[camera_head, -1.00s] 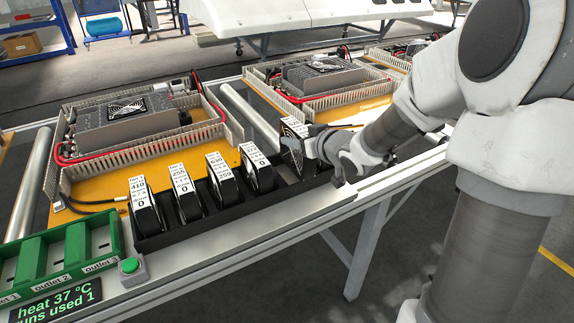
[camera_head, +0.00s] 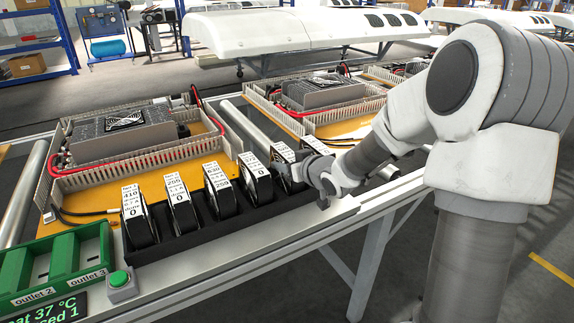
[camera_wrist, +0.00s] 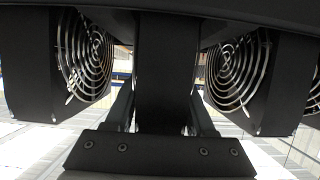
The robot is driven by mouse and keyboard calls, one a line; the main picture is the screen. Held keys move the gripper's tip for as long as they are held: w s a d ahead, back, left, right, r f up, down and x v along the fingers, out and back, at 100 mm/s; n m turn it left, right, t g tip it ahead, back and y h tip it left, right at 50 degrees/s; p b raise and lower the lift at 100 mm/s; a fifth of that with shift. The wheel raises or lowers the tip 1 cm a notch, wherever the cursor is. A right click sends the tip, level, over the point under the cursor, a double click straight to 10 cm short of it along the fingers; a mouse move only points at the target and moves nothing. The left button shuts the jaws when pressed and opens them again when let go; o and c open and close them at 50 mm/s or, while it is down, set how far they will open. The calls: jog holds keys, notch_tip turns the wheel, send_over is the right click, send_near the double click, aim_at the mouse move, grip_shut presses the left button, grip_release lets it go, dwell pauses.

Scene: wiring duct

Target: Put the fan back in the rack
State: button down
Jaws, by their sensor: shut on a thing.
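The black rack (camera_head: 203,238) runs along the front of the bench, with several upright black fans with white label tops in it, such as the near-end fan (camera_head: 140,222). My gripper (camera_head: 300,172) is shut on a fan (camera_head: 281,153) near the rack's far right end. That fan stands upright in line with the others, its top about level with theirs. Its lower part is hidden, so I cannot tell if it is fully seated. In the wrist view the held fan (camera_wrist: 165,75) is edge-on between my fingers, with a grilled fan on its left (camera_wrist: 85,55) and right (camera_wrist: 240,70).
Green outlet trays (camera_head: 62,258) and a green button (camera_head: 120,280) are left of the rack. Yellow boards with power units (camera_head: 125,135) lie behind it. A roller (camera_head: 240,122) lies between the boards. Neighbouring fans leave little side room.

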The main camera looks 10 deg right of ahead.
jog(key=shift+f, duration=0.1)
jog(key=shift+c, duration=1.2)
grip_release()
jog(key=shift+f, duration=0.1)
jog(key=shift+r, duration=0.25)
jog(key=p+v, duration=0.4)
jog(key=v, duration=0.8)
jog(key=shift+p, duration=0.3)
